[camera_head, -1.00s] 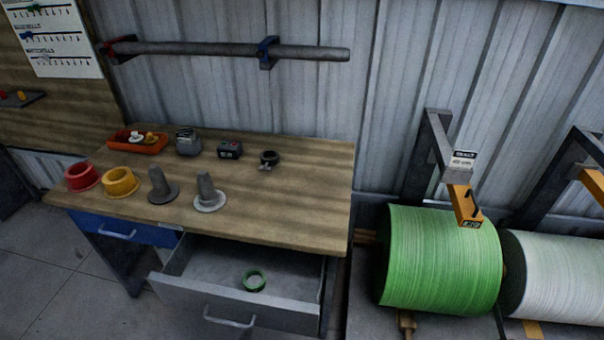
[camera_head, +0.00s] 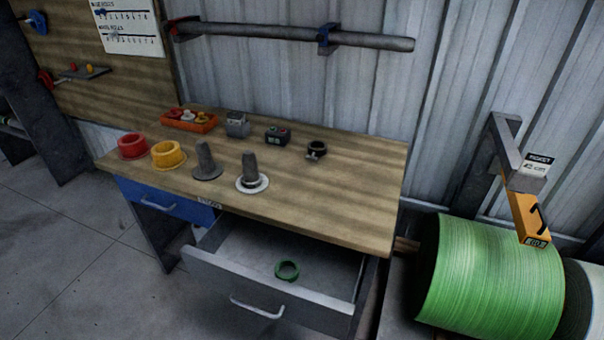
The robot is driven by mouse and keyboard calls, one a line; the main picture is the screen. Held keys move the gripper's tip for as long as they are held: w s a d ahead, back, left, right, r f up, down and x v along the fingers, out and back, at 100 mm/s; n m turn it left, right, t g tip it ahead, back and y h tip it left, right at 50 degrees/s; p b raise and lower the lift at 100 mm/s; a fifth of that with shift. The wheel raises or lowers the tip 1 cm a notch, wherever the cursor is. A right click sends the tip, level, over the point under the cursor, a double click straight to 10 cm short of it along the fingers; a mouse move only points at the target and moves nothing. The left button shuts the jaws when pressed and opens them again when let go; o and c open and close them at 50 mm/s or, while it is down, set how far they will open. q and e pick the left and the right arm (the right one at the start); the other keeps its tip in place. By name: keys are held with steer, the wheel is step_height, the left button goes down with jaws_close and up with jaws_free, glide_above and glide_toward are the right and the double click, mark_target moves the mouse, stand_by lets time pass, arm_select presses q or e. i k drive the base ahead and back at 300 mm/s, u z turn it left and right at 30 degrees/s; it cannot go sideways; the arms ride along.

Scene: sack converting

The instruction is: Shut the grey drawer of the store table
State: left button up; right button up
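The grey drawer (camera_head: 268,293) of the store table (camera_head: 330,205) is pulled open toward me, below the right part of the tabletop. Its front carries a pale bar handle (camera_head: 257,307). A green ring (camera_head: 287,271) lies on the drawer's floor. The blue drawer (camera_head: 165,200) beside it on the left is shut. Neither of my grippers shows in the view.
On the tabletop stand a red ring (camera_head: 132,146), a yellow ring (camera_head: 168,154), two grey cones, an orange tray (camera_head: 189,122) and small devices. A large green roll (camera_head: 490,275) on a stand is close on the right. Floor at left is clear.

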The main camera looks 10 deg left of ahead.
mark_target(237, 258)
steer(key=z, duration=0.5)
steer(key=k, duration=1)
steer(key=u, duration=0.35)
steer(key=i, duration=0.55)
